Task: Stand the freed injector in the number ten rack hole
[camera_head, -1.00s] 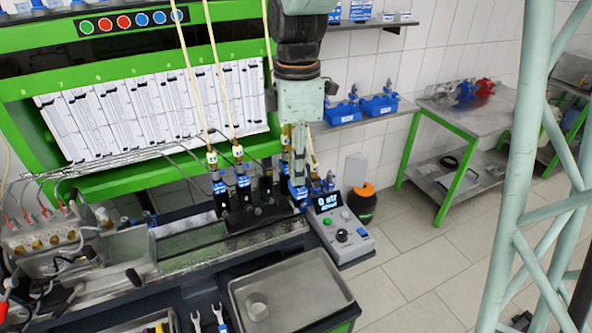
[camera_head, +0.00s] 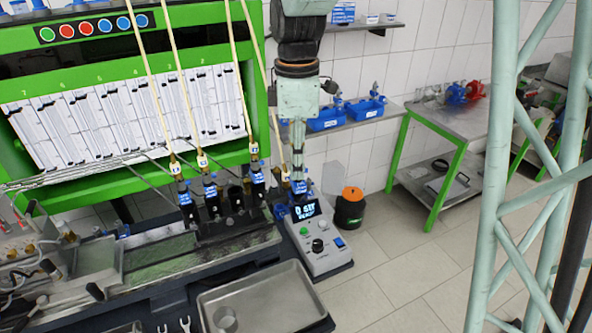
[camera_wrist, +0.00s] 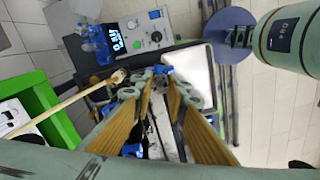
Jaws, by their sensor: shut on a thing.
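My gripper (camera_head: 299,172) hangs over the top end of the control box, just right of the test bench. It is shut on an injector (camera_head: 300,187) with a blue band, which shows below the fingers. In the wrist view my two yellow-padded fingers (camera_wrist: 168,98) fill the middle. What lies between them is too cluttered to make out there. Other injectors with blue bands and pale hoses stand on the bench, one at the left (camera_head: 184,192), one in the middle (camera_head: 210,190) and one at the right (camera_head: 257,178). I cannot make out a numbered rack hole.
The control box (camera_head: 320,245) with a lit display stands below my gripper. A metal tray (camera_head: 262,300) with a small cup lies at the front. Blue bins (camera_head: 328,119) sit on a wall shelf.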

